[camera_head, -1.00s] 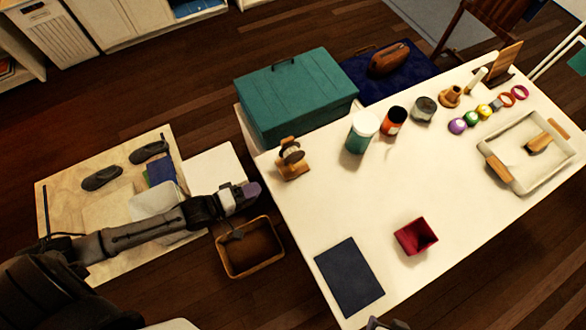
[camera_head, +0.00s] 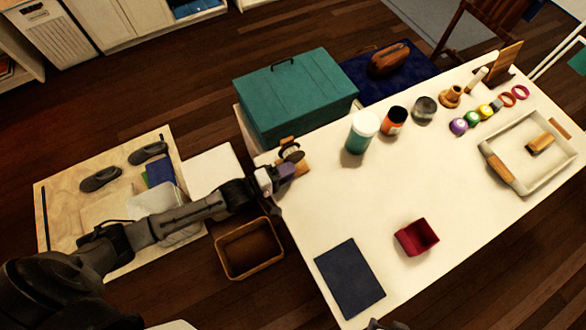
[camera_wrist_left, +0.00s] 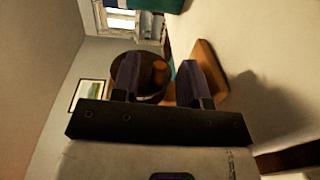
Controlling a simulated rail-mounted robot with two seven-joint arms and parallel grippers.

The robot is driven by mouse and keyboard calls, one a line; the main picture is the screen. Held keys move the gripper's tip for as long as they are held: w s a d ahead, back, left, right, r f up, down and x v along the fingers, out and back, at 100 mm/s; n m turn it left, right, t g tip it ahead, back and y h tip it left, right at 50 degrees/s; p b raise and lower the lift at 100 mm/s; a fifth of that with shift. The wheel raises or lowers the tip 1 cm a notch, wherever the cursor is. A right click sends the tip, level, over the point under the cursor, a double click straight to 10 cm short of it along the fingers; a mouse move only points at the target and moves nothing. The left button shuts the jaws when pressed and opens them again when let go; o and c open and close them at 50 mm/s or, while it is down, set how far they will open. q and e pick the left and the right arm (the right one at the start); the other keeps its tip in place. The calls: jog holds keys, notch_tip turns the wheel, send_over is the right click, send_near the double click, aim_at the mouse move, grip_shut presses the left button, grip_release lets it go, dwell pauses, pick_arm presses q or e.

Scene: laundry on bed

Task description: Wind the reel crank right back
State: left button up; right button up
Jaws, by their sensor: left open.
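The reel (camera_head: 292,153) is a dark round drum on a light wooden base, at the left corner of the white table (camera_head: 330,215). My left gripper (camera_head: 284,171) is right in front of it and partly covers it. In the left wrist view the open gripper (camera_wrist_left: 158,85) has its two purple-grey fingers apart. The dark disc of the reel (camera_wrist_left: 153,75) with an orange-brown knob shows between and behind them, and the wooden base lies to the right. I cannot tell whether a finger touches the knob. Only a sliver of my right gripper (camera_head: 388,325) shows at the bottom edge.
A teal box (camera_head: 295,95) stands just behind the reel. A teal jar with a white lid (camera_head: 362,132) stands to its right. A brown basket (camera_head: 249,248) is on the floor below my left arm. A dark blue mat (camera_head: 349,278) and red box (camera_head: 416,238) lie on the table's front.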

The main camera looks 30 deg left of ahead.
pick_arm(q)
jog(key=shift+x, duration=0.95)
grip_shut()
